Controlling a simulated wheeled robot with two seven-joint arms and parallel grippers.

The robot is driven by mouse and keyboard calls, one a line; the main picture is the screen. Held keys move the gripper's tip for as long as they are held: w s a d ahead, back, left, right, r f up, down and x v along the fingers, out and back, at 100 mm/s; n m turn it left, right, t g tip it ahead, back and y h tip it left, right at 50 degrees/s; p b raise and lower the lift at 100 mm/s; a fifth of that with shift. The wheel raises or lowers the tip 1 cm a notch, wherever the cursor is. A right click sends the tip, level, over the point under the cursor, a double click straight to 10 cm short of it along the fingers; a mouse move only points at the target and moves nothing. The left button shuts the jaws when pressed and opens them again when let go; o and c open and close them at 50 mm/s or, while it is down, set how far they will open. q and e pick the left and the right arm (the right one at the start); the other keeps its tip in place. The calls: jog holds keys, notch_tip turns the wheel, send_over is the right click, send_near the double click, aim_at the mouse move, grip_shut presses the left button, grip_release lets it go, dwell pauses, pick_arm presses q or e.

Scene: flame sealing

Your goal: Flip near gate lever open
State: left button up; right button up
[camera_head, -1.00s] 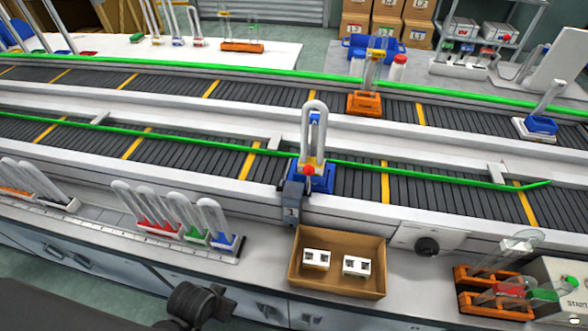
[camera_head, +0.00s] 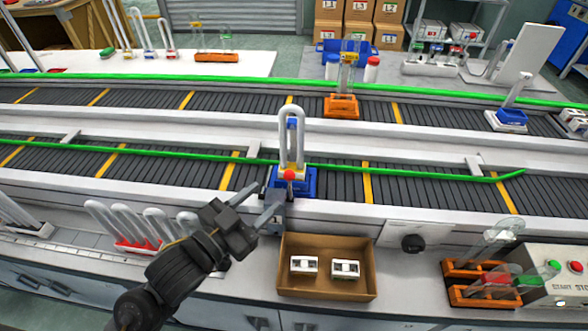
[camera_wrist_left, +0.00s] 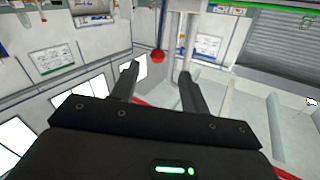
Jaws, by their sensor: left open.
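The near gate lever shows as a red ball knob (camera_head: 289,174) at the near edge of the near conveyor, in front of a blue carrier (camera_head: 297,183) holding an upright glass U-tube (camera_head: 292,135). The grey gate block below the knob is partly hidden by my gripper. My left gripper (camera_head: 263,201) is open and empty, just left of and below the knob, with its fingers pointing toward it. In the left wrist view the red knob (camera_wrist_left: 157,56) appears between the two fingertips (camera_wrist_left: 157,80) and a little beyond them; contact does not show. My right gripper is out of view.
A cardboard box (camera_head: 327,287) with two white pieces sits right of my arm. A rack of glass tubes (camera_head: 140,243) stands left, partly behind my arm. A black knob (camera_head: 413,243) and orange racks (camera_head: 483,280) are farther right. An orange carrier (camera_head: 341,107) stands on the far conveyor.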

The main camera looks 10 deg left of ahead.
aim_at(288, 177)
pick_arm(q)
jog(key=x, duration=1.1)
jog(key=shift+s+d+r+p, duration=0.2)
jog(key=shift+r+p, duration=0.1)
jog(key=shift+p, duration=0.05)
grip_shut()
